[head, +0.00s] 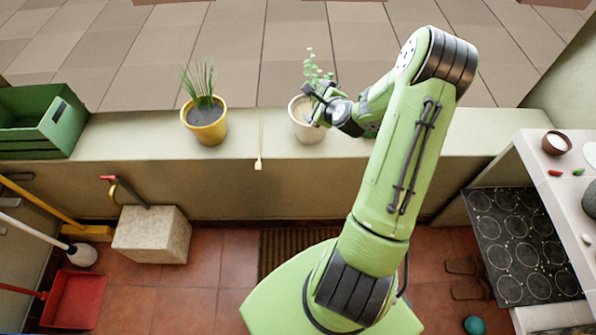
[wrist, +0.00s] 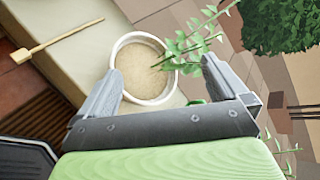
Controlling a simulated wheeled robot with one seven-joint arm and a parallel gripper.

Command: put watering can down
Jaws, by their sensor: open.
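I cannot make out a whole watering can in either view. A small green patch (head: 370,133) shows on the ledge behind my wrist, and a green bit (wrist: 197,101) shows beside the pot in the wrist view. I cannot tell whether either is the can. My gripper (head: 318,104) is open at the white pot (head: 304,132) with a leafy plant. In the wrist view the open fingers of my gripper (wrist: 161,80) frame the white pot (wrist: 150,97), with nothing clearly held. Whether they touch the pot is unclear.
A yellow pot (head: 207,131) with a spiky plant and a small wooden tool (head: 258,162) are on the ledge (head: 120,141). A green crate (head: 48,138) stands at its left end. Free ledge shows right of my arm. A stone block (head: 150,238) stands below.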

